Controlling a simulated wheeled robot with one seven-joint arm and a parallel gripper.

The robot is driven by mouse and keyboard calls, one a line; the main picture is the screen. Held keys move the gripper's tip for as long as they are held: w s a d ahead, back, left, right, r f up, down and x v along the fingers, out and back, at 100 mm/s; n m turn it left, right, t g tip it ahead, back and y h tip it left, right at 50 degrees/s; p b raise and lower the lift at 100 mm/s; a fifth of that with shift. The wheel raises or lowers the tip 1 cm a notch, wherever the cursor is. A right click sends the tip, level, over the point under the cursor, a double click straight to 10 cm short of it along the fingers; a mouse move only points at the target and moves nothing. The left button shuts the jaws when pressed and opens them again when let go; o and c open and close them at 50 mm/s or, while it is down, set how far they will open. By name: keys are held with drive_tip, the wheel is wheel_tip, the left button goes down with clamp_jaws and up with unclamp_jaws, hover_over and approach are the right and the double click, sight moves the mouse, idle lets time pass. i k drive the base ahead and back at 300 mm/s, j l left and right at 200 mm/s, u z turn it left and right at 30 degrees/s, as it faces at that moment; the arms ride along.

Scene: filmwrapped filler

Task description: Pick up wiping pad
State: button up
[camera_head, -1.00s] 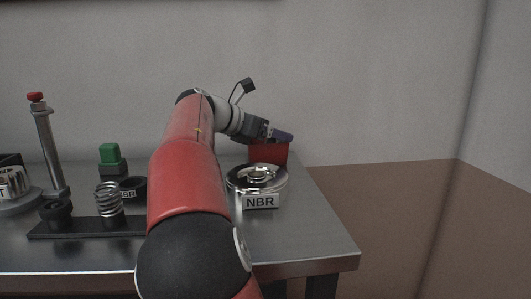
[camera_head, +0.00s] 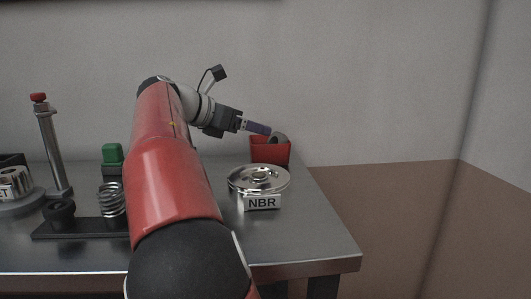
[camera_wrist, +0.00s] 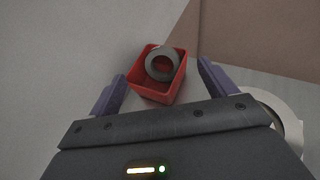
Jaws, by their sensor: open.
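A block with a green top and dark base (camera_head: 112,155) stands at the back left of the steel table (camera_head: 318,240); it may be the wiping pad, but I cannot tell surely. My arm partly covers its lower right side. My gripper (camera_head: 268,131) has purple fingers and is at the back right, far from that block. In the wrist view, the fingers of my gripper (camera_wrist: 162,76) are open and apart, with nothing held between them.
A red bin (camera_head: 270,151) below my fingertips holds a grey ring (camera_head: 279,138), tilted above its rim; the wrist view shows both bin (camera_wrist: 148,93) and ring (camera_wrist: 162,64). A shiny round dish (camera_head: 259,178) labelled NBR stands in front. A spring (camera_head: 111,200) and post (camera_head: 52,150) stand left.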

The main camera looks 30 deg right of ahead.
sight(113, 154)
drive_tip(key=k+l, duration=0.25)
drive_tip(key=k, duration=0.2)
drive_tip(key=k+l, duration=0.25)
drive_tip(key=k, duration=0.25)
